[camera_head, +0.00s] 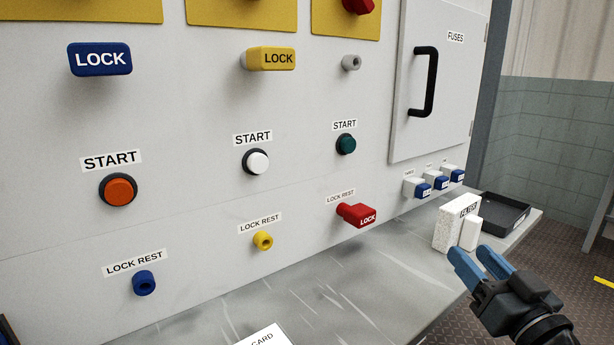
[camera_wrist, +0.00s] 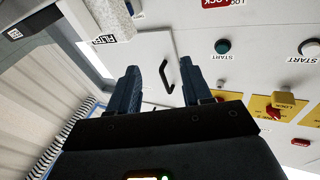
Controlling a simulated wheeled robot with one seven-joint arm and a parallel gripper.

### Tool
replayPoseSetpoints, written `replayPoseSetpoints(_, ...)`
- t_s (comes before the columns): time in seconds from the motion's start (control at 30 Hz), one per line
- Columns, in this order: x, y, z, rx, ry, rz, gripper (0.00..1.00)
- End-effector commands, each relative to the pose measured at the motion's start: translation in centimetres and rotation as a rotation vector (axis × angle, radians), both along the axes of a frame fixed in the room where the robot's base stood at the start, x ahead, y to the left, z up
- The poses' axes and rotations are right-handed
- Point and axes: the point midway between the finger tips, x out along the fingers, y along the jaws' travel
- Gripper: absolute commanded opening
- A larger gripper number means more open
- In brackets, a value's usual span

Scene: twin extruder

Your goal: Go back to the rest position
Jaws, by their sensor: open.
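My gripper (camera_head: 482,262) is at the lower right of the head view, over the right end of the grey shelf (camera_head: 330,290). Its two blue fingers are apart with nothing between them. In the wrist view my gripper (camera_wrist: 158,85) shows the same open fingers, with the black handle (camera_wrist: 166,76) of the fuse door seen beyond. A white block labelled filter (camera_head: 452,228) stands on the shelf just beyond the fingers. I cannot tell whether the fingers touch it. It also shows at the top of the wrist view (camera_wrist: 112,17).
The panel carries a blue lock (camera_head: 100,59), a yellow lock (camera_head: 271,58) and a red lock (camera_head: 356,214) on its rest peg. The fuse door (camera_head: 440,75) is shut. Several small blue-and-white fuses (camera_head: 435,181) and a black tray (camera_head: 504,212) are at right. Floor is open beyond.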

Motion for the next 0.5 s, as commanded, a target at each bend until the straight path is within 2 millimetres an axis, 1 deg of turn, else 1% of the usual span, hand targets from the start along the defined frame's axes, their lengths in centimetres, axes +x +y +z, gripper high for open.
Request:
replayPoseSetpoints(0.03,-1.6,0.5,-2.2,0.016,0.033,-0.019,0.49)
replayPoseSetpoints(0.1,-3.7,1.0,-4.5,0.031,0.068,-0.049,0.49)
replayPoseSetpoints(0.17,-5.6,1.3,-6.4,0.042,0.096,-0.074,0.49)
replayPoseSetpoints(0.2,-6.9,1.6,-7.5,0.047,0.116,-0.090,0.49)
replayPoseSetpoints(0.27,-9.0,1.9,-9.1,0.053,0.143,-0.113,0.49)
replayPoseSetpoints(0.3,-10.4,2.1,-10.1,0.056,0.161,-0.128,0.49)
replayPoseSetpoints(0.37,-12.6,2.4,-11.4,0.057,0.185,-0.148,0.49)
replayPoseSetpoints(0.4,-14.1,2.6,-12.2,0.055,0.202,-0.161,0.49)
replayPoseSetpoints(0.47,-16.3,2.8,-13.2,0.051,0.224,-0.178,0.49)
replayPoseSetpoints(0.5,-17.8,3.0,-13.8,0.048,0.238,-0.189,0.49)
